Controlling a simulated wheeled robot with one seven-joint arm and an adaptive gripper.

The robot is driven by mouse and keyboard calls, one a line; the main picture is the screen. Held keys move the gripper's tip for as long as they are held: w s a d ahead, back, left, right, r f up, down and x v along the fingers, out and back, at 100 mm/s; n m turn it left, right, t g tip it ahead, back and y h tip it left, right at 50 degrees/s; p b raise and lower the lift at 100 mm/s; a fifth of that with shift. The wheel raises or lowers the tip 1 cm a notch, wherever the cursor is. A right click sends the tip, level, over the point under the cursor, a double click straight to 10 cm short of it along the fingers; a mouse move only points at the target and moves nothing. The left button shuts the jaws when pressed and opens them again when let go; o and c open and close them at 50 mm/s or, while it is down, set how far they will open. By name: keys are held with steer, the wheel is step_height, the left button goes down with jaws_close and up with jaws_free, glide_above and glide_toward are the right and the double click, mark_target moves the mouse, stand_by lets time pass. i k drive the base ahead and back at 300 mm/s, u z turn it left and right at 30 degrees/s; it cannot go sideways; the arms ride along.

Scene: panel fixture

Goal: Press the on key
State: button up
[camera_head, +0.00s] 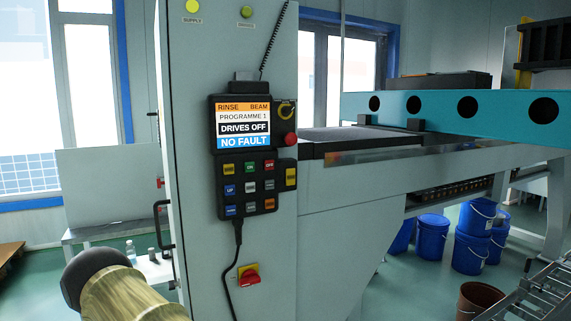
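A dark handheld control pendant (243,207) hangs on the front of a grey cabinet. Its keypad has rows of coloured keys. The green key (249,168), with small lettering that seems to read ON, is in the top row, between a yellow key (229,169) and a red key (269,165). The pendant's screen (243,123) reads RINSE BEAM, PROGRAMME 1, DRIVES OFF, NO FAULT. Nothing covers the keys. My gripper is not in view; a rounded arm link, apparently mine, shows at the lower left, apart from the pendant.
A red button (290,139) and a key switch (286,110) sit right of the screen. A yellow key (291,177) juts at the side. A coiled cable runs above; another hangs past a red rotary switch (248,274). A black handle (162,224) projects left.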

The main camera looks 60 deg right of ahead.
mark_target(249, 167)
steer(key=z, duration=0.9)
steer(key=i, duration=0.85)
steer(key=z, duration=1.85)
steer(key=k, duration=0.95)
steer(key=u, duration=0.5)
